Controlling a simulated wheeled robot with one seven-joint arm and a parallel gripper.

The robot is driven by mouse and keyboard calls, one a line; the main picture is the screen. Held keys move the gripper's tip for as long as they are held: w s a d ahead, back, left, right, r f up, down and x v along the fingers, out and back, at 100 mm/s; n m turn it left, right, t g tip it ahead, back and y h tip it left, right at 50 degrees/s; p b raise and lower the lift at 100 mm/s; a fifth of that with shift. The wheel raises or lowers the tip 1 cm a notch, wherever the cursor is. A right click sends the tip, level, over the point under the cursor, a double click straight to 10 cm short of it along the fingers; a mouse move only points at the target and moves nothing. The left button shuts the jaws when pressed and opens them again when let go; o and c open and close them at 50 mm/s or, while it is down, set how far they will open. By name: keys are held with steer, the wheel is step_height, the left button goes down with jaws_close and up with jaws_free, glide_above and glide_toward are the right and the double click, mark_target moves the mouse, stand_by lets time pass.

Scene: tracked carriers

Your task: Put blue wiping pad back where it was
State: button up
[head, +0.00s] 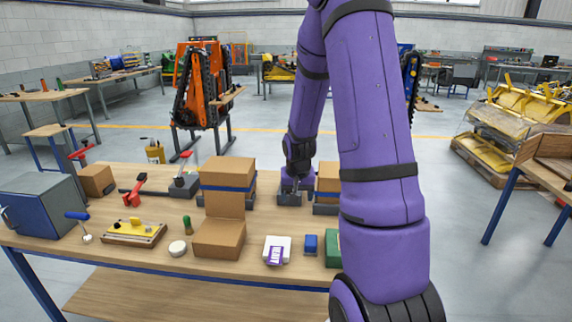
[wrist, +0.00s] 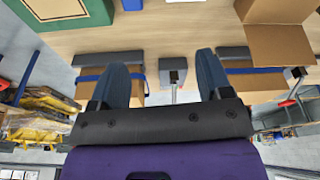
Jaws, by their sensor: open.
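A small blue block, which looks like the blue wiping pad (head: 311,244), lies on the near part of the workbench, between a white-and-purple pack and a green box. It also shows at the top edge of the wrist view (wrist: 131,4), partly cut off. My gripper (head: 296,186) is towards the far side of the bench, beyond the pad and apart from it. In the wrist view my gripper (wrist: 162,62) has its two fingers spread, with no pad between them. A grey block with a thin rod (wrist: 173,75) shows between the fingers.
Cardboard boxes with blue straps (head: 228,176) stand either side of my gripper. An open carton (head: 219,238), the white-and-purple pack (head: 277,250) and the green box (head: 332,248) line the near edge. A yellow-topped fixture (head: 134,232) and grey-blue case (head: 44,205) stand left.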

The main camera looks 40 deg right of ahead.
steer(key=s+a+r+n+t, duration=0.1)
steer(key=s+a+r+n, duration=0.15)
steer(key=a+r, duration=0.6)
steer(key=s+a+r+n+t, duration=0.1)
steer(key=s+a+r+n, duration=0.15)
steer(key=a+r, duration=0.6)
steer(key=s+a+r+n, duration=0.1)
steer(key=s+a+r, duration=0.2)
steer(key=s+r, duration=0.2)
steer(key=s+a+r+n+t+y, duration=0.1)
steer(key=s+a+r, duration=0.3)
steer(key=s, duration=0.5)
steer(key=shift+s+r+n+y, duration=0.35)
steer(key=shift+r+n, duration=0.15)
steer(key=shift+n, duration=0.1)
